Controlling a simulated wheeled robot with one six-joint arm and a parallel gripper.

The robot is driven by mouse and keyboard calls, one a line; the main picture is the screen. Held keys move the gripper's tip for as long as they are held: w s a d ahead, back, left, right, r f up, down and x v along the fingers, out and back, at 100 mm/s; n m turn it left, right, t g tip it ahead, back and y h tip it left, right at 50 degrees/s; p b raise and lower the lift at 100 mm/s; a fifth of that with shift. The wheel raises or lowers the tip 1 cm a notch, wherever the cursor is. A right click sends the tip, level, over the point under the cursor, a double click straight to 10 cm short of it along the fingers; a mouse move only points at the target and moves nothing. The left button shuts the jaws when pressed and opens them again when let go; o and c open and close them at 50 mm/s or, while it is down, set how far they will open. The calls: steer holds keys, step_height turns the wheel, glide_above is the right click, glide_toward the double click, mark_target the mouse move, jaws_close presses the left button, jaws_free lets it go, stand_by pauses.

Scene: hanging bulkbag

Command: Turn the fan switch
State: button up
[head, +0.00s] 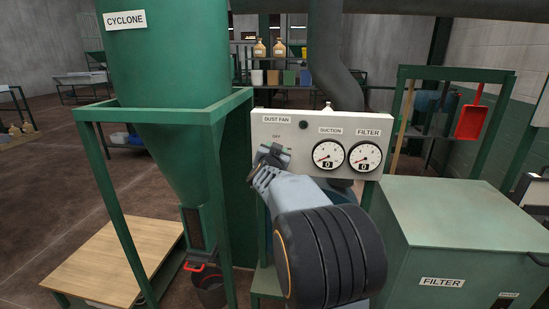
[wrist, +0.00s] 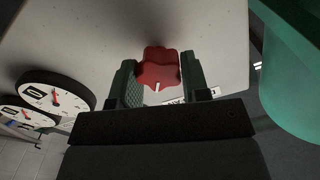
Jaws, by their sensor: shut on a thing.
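The fan switch is a red lobed knob (wrist: 160,68) with a white pointer mark, on the pale control panel (head: 350,119). In the wrist view it sits between the two green finger pads of my gripper (wrist: 159,86), which is shut on it. In the head view my gripper (head: 268,160) is at the panel's left part, below the "DUST FAN" label (head: 277,119) and "OFF" mark, and hides the knob. A dark round lamp (head: 303,125) sits to the upper right of the gripper.
Suction gauge (head: 328,154) and filter gauge (head: 365,155) are right of the switch, both reading 0. The green cyclone (head: 170,60) and its frame stand close on the left. A green filter box (head: 460,220) stands at the right.

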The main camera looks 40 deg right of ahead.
steer(key=m+b, duration=0.2)
steer(key=m, duration=0.3)
steer(key=m+b, duration=0.3)
steer(key=m, duration=0.2)
steer(key=shift+s+d+f, duration=0.1)
steer(key=shift+f, duration=0.05)
steer(key=shift+m, duration=0.4)
steer(key=o, duration=0.9)
steer(key=v, duration=1.4)
